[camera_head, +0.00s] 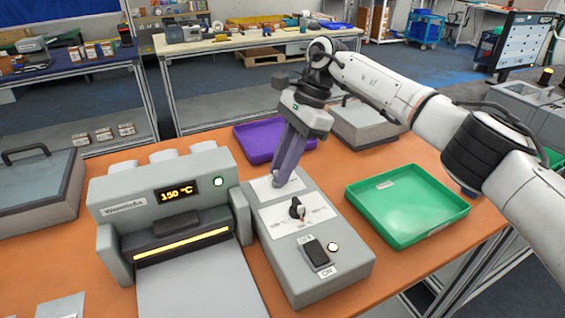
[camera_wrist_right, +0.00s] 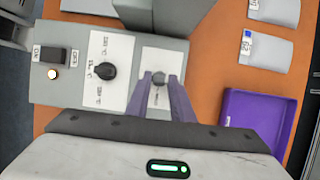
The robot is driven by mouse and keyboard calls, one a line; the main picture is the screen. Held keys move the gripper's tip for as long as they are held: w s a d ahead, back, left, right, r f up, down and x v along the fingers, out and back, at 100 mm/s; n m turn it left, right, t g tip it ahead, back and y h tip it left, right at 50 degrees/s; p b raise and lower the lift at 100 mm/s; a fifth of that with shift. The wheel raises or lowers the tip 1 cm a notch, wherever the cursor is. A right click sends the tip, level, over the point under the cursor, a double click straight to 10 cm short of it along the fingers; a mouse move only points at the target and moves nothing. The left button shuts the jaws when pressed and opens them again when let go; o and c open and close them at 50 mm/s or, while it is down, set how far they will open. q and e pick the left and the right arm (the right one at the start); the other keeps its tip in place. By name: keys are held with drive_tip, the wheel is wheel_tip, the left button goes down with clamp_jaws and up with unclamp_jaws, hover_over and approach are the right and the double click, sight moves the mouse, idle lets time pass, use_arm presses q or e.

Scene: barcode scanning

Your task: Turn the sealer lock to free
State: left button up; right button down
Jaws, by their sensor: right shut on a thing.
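The heat sealer (camera_head: 120,228) stands on the orange table, its display reading about 150 °C and a yellow strip glowing. Its grey control box (camera_head: 345,265) is to its right, with a black dial (camera_head: 297,208) and a rocker switch (camera_head: 316,251). The lock knob (camera_wrist_right: 159,77) is a small grey knob on a white plate at the box's far end. My right gripper (camera_head: 282,181) comes down from above, shut on the lock knob, which its fingers mostly hide in the head view. In the wrist view the fingertips (camera_wrist_right: 160,79) flank the knob. My left gripper is out of view.
A green tray (camera_head: 408,207) lies right of the control box. A purple tray (camera_head: 262,142) is behind it and also shows in the wrist view (camera_wrist_right: 252,125). Grey lidded machines stand at the left (camera_head: 40,180) and back (camera_head: 365,125).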

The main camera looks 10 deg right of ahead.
idle(0.3)
drive_tip(key=c, duration=1.5)
unclamp_jaws()
drive_tip(key=shift+c, duration=0.2)
drive_tip(key=s+v, duration=0.1)
drive_tip(key=v, duration=0.9)
drive_tip(key=shift+w+r, duration=0.2)
drive_tip(key=shift+w, duration=0.25)
